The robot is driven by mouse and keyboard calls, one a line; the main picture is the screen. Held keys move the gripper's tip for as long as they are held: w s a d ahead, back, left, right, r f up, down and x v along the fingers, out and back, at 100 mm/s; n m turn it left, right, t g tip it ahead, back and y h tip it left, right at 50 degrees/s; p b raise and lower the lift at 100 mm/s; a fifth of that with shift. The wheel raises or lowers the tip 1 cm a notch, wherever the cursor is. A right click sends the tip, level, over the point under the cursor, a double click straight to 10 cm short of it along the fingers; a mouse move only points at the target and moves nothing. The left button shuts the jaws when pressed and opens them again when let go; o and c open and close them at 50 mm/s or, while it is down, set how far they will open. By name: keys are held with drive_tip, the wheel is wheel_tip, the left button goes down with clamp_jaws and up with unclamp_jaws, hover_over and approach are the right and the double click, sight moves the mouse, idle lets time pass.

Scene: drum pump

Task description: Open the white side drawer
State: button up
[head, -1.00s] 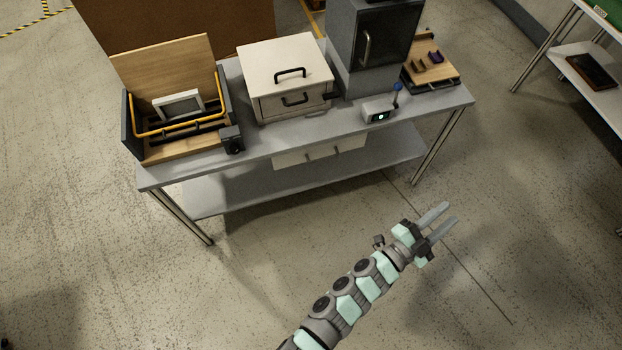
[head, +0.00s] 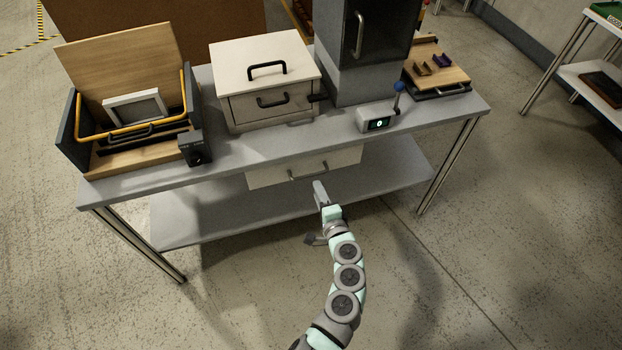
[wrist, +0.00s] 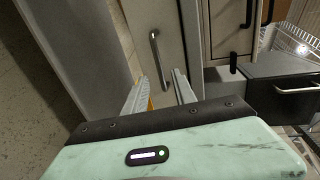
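A white drawer front (head: 265,179) with a grey metal bar handle (head: 309,171) hangs under the front edge of the grey table. In the wrist view a pale panel (wrist: 176,35) with an upright-looking metal handle (wrist: 157,60) lies just beyond my fingers. My gripper (head: 320,190) is in front of the drawer, just below its handle in the head view. In the wrist view the gripper (wrist: 160,90) is open, with the two fingers apart and nothing between them. The fingers appear short of the handle, not around it.
On the table (head: 240,150) stand a white box (head: 265,60) with black handles, a tall grey cabinet (head: 362,75), a small device (head: 378,121) with a blue-knobbed lever, and an open wooden box (head: 120,55). A lower shelf (head: 210,215) runs beneath the drawer.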

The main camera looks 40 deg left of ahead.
sight(311, 174)
drive_tip(key=b+x, duration=0.2)
drive_tip(key=x, duration=0.7)
drive_tip(key=shift+d, duration=0.1)
clamp_jaws()
idle(1.2)
